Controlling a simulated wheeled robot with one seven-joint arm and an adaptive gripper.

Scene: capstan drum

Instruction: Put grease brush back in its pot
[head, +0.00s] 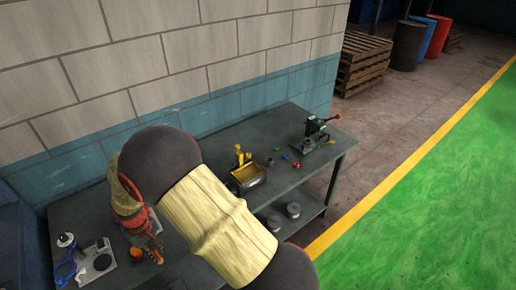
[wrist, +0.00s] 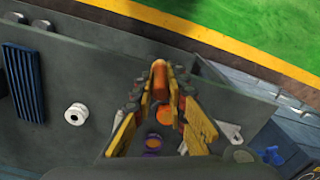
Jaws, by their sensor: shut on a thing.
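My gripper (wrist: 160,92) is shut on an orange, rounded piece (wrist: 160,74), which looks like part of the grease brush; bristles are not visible. In the head view my gripper (head: 151,246) is low over the left part of the bench, partly hidden by my own arm. An orange round thing (head: 135,254) shows beside the gripper there; I cannot tell whether it is held. In the wrist view an orange disc (wrist: 165,115) shows between the fingers. I cannot tell which thing is the brush's pot.
The grey bench (head: 285,140) runs along the block wall. A metal box (head: 247,182) with yellow inside stands mid-bench, and a green machine (head: 318,130) stands at the far end.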

